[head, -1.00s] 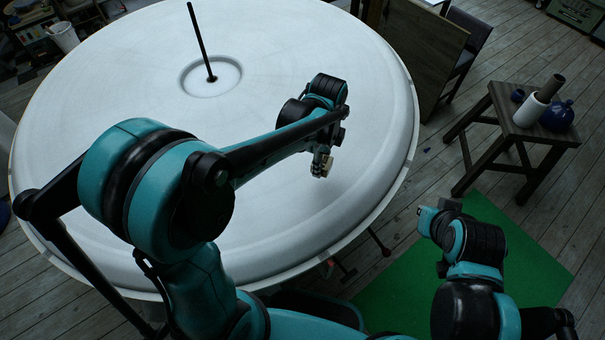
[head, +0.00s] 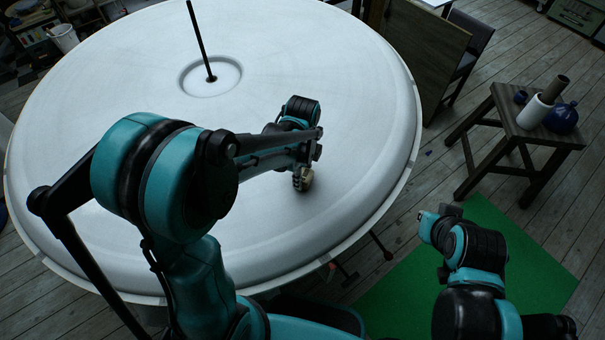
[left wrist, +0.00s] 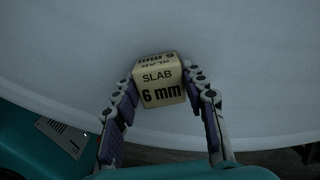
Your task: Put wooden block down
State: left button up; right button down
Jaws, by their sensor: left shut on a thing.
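The wooden block (left wrist: 161,82) is a small pale cube with dark print reading "SLAB" and "6 mm". In the left wrist view it sits between the two fingers of my left gripper (left wrist: 163,100), which is shut on it. In the head view the left gripper (head: 302,180) points down over the near right part of the white plaster disc (head: 110,75), with the block (head: 308,179) at its fingertips. I cannot tell whether the block touches the disc. My right gripper (head: 447,212) is at the lower right, over the green mat, and its fingers are unclear.
A thin black rod (head: 201,40) rises from the disc's central recess. Most of the disc is bare. A wooden stool (head: 517,130) with a white cylinder and a blue round pot stands at the right. A green mat (head: 400,290) lies on the plank floor.

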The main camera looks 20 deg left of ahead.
pick_arm(q)
jog(key=o, duration=1.2)
jog(key=shift+f, duration=0.15)
jog(key=shift+c, duration=0.2)
jog(key=shift+r+p, duration=0.3)
jog(key=shift+r, duration=0.3)
notch_tip(320, 180, up, 10)
jog(key=p, duration=0.3)
jog(key=s+a+r+n+t, duration=0.2)
jog(key=s+n, duration=0.3)
jog(key=n, duration=0.4)
jog(key=s+a+r+n+t, duration=0.2)
jog(key=s+n+t, duration=0.3)
jog(key=n, duration=0.5)
jog(key=shift+s+a+n, duration=0.15)
jog(key=shift+s+n, duration=0.15)
jog(key=shift+s, duration=0.25)
